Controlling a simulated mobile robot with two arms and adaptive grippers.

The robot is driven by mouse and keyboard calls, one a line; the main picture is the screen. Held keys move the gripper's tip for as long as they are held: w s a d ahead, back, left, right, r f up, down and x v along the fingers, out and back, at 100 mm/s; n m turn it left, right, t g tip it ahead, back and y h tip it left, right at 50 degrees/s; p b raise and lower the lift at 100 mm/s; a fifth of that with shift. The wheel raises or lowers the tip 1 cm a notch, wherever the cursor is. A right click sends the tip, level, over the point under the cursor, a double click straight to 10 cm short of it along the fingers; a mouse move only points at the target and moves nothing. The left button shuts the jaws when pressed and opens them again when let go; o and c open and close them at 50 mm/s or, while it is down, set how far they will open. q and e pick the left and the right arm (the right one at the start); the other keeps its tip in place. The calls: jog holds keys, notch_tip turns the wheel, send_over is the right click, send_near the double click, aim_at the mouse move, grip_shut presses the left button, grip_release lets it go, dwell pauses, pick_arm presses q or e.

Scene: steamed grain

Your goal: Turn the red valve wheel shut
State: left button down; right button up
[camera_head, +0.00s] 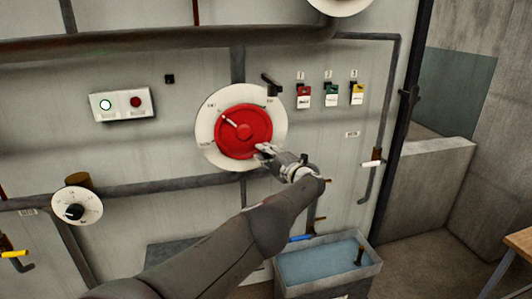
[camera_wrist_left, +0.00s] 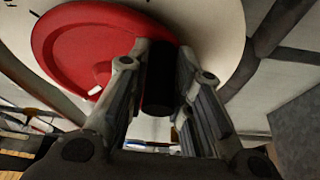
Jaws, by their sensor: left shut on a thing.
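The red valve wheel (camera_head: 238,140) is mounted on a round white plate (camera_head: 206,146) on the grey wall panel. It carries a white pointer mark at its upper left. The wheel also fills the upper left of the left wrist view (camera_wrist_left: 75,45). My left gripper (camera_head: 264,151) is at the wheel's lower right edge. In the left wrist view its fingers (camera_wrist_left: 162,55) are shut on a dark cylindrical handle (camera_wrist_left: 158,92) by the wheel's rim. The head view hides this handle behind the gripper. My right gripper is in neither view.
A black lever (camera_head: 271,85) sits at the plate's upper right. Red, green and yellow tagged switches (camera_head: 331,93) hang farther right. A two-button box (camera_head: 122,104) and a dial (camera_head: 76,207) are at left. A blue-lined trough (camera_head: 325,265) stands below.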

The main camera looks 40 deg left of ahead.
pick_arm(q)
jog(key=shift+f, duration=0.1)
dwell(0.5)
jog(key=c, duration=1.3)
grip_release()
jog(key=shift+s+a, duration=0.1)
jog(key=shift+r, duration=0.2)
